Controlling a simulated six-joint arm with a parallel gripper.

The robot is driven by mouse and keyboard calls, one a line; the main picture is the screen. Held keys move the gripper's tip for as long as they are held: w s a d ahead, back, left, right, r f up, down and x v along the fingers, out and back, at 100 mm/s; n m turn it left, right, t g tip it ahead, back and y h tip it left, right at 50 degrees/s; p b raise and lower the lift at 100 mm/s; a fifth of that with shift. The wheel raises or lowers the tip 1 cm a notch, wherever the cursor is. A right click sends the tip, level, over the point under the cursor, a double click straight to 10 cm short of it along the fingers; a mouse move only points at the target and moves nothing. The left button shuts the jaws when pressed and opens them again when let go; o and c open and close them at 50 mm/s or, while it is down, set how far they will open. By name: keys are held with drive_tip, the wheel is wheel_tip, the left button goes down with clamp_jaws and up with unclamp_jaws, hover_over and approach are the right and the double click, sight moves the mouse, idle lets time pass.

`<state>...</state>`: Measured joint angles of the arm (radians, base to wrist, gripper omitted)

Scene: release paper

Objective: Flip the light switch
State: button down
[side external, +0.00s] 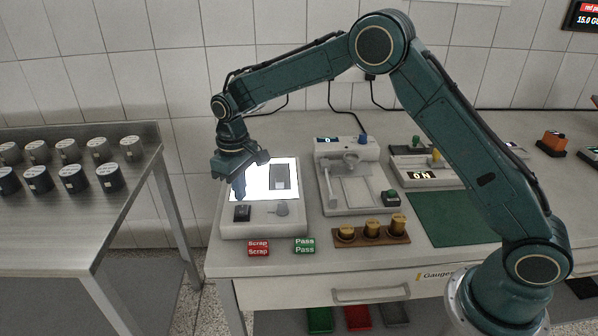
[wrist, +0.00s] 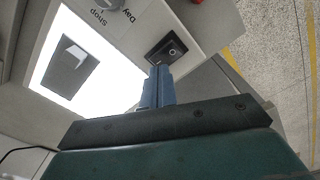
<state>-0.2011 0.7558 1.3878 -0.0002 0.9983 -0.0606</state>
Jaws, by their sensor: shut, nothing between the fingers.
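The light switch is a black rocker (side external: 242,213) on the front left of a white light box (side external: 262,225). In the wrist view the rocker (wrist: 166,52) lies just beyond my fingertips. My gripper (side external: 239,194) points down above the rocker, with its blue fingers together and nothing between them. In the wrist view the closed fingertips (wrist: 160,72) are close to the rocker's near edge; I cannot tell whether they touch it. The box's panel (side external: 250,180) glows white, with a dark grey rectangle (side external: 280,177) on it.
A grey knob (side external: 281,208) sits right of the rocker. Red Scrap labels (side external: 258,248) and green Pass labels (side external: 304,245) lie in front. A gauge stand (side external: 350,180) and brass weights (side external: 372,230) stand to the right. A steel table (side external: 80,215) with several cylinders is at left.

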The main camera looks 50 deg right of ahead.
sight(244, 207)
drive_tip(key=shift+r, duration=2.25)
drive_tip(key=shift+r, duration=0.15)
drive_tip(key=s+d+r+m+t, duration=0.1)
drive_tip(key=s+d+r, duration=0.3)
drive_tip(key=s+r, duration=0.4)
drive_tip(key=s+d+r+t, duration=0.2)
drive_tip(key=s+d+r, duration=0.1)
drive_tip(key=s+r, duration=0.45)
drive_tip(key=s+d+f+m+t, duration=0.1)
drive_tip(key=s+d, duration=0.1)
drive_tip(key=s, duration=0.8)
drive_tip(key=s+d+f+m+t, duration=0.1)
drive_tip(key=s+d, duration=0.1)
drive_tip(key=s, duration=0.8)
drive_tip(key=shift+s+t, duration=0.3)
drive_tip(key=shift+s, duration=0.05)
